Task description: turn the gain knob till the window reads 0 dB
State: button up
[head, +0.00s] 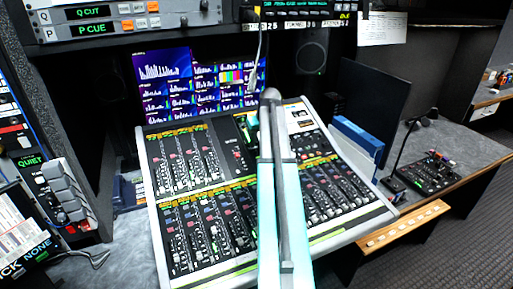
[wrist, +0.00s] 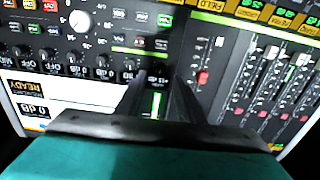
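The wrist view is upside down over the mixing console. A round white knob (wrist: 80,20) sits at its upper left; I cannot tell for sure that it is the gain knob. A small window (wrist: 27,110) at the left edge seems to read 0 dB, upside down, beside a READY label (wrist: 28,88). My gripper (wrist: 158,82) has two dark fingers apart, with nothing between them but a view of the panel. It is apart from the white knob, lower and to the right in that view. In the head view, my arm hides the middle of the console and the fingertips cannot be made out.
The mixing console (head: 240,262) has many sliders, which also show at right in the wrist view. Screens (head: 165,65) stand behind it. A blue box (head: 358,138) and a gooseneck microphone (head: 408,150) are to the right. A wooden ledge (head: 400,228) borders the front right.

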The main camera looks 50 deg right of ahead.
aim_at(256, 150)
jog(key=shift+p+x, duration=0.5)
jog(key=shift+x, duration=2.2)
grip_shut()
